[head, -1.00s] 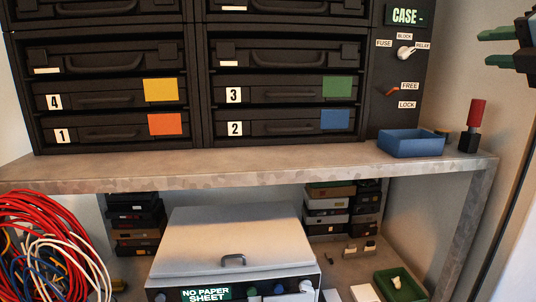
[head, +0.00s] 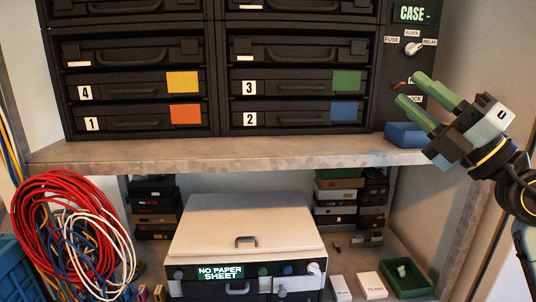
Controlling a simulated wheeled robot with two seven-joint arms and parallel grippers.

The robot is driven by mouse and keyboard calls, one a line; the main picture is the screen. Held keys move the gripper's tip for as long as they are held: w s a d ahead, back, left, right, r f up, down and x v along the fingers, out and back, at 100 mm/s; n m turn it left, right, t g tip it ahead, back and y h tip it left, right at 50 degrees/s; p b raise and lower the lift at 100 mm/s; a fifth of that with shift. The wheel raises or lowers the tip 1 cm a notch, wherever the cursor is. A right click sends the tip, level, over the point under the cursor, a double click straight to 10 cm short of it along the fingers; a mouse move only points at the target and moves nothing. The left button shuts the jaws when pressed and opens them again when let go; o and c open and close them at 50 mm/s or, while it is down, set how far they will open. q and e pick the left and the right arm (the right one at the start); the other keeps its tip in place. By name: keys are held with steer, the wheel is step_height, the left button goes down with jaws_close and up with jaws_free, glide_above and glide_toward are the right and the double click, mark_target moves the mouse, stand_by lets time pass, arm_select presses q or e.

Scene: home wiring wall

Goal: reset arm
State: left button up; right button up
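My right gripper (head: 424,103) shows at the right in the head view, in front of the right end of the shelf. Its two green fingers are apart with nothing between them, and they point up and left toward the case panel. It partly hides the blue tray (head: 405,135) and the lower labels of the panel. My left gripper is not in view.
A dark drawer case (head: 220,75) with numbered drawers stands on the shelf (head: 300,155). Below are a white-lidded machine (head: 245,225) reading "NO PAPER SHEET", a green tray (head: 405,280) and small boxes. Red and white cable coils (head: 65,225) hang at left.

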steer(key=s+d+f+m+g+h, duration=0.1)
steer(key=s+d+f+m+h, duration=0.15)
steer(key=f+m+h, duration=0.65)
steer(key=s+d+f+m+g+h, duration=0.1)
steer(key=s+d+f+m+h, duration=0.15)
steer(key=f+m+h, duration=0.7)
steer(key=s+d+f+m+g+h, duration=0.1)
steer(key=s+d+f+m+h, duration=0.2)
steer(key=f+m, duration=1.15)
steer(key=s+a+f+n+g+y, duration=0.2)
steer(key=s+a+f+g, duration=0.35)
steer(key=s+f, duration=0.4)
steer(key=s+a+f+n+g+y, duration=0.2)
steer(key=s+a+f+g, duration=0.3)
steer(key=s+f, duration=0.5)
step_height(320, 180, down, 26)
steer(key=s+d+g, duration=0.2)
steer(key=s+d+f, duration=0.2)
steer(key=s+f, duration=1.1)
steer(key=s, duration=0.2)
steer(key=shift+s+d+f+g, duration=0.25)
steer(key=shift+s+f+g, duration=0.1)
steer(key=shift+g, duration=0.1)
